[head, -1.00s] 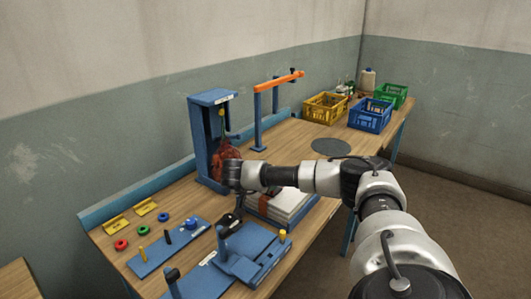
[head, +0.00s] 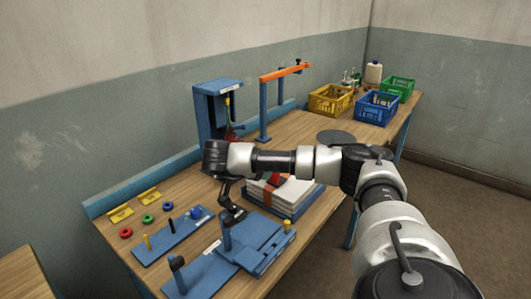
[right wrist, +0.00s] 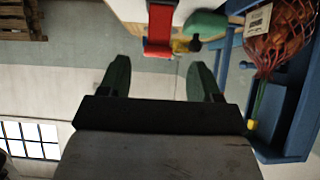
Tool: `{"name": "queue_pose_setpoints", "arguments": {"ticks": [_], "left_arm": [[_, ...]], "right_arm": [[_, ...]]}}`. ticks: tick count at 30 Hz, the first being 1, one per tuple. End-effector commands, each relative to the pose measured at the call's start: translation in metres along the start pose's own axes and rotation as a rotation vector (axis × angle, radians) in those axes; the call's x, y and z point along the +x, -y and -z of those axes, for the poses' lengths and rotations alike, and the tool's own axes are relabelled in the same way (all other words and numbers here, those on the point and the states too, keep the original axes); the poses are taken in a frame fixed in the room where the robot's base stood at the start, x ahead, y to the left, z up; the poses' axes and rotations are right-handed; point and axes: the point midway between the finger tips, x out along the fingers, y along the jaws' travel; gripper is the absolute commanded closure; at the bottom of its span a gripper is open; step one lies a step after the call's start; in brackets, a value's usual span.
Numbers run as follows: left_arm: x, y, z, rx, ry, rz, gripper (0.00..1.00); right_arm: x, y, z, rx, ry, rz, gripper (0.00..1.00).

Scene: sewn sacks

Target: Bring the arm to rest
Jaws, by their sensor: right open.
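My right arm reaches in from the right in the head view and crosses above the workbench (head: 300,128). My right gripper (right wrist: 160,78) is open, with nothing between its two dark fingers in the right wrist view. A red mesh sack (right wrist: 287,38) with a white label is at the upper right of that view, apart from the fingers, by a blue frame. In the head view the blue stand (head: 218,88) is behind my wrist, and the sack there is mostly hidden by my arm. My left gripper is not in view.
A stack of white sacks (head: 302,190) with a red band lies in a blue tray beneath my forearm. A blue fixture (head: 262,238) and peg board (head: 160,243) stand in front. An orange-topped post (head: 285,72) and yellow (head: 330,100), blue (head: 377,108) and green crates (head: 398,87) are farther back.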

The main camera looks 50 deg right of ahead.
Motion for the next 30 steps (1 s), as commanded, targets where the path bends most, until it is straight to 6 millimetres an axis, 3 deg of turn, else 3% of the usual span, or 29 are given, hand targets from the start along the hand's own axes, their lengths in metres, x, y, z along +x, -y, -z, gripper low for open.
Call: {"name": "queue_pose_setpoints", "arguments": {"ticks": [7,30], "left_arm": [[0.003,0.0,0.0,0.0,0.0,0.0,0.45],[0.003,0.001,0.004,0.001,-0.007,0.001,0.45]], "right_arm": [[-0.023,0.0,0.0,0.0,0.0,0.0,0.36],[-0.023,0.0,0.0,0.0,0.0,-0.002,0.36]]}}
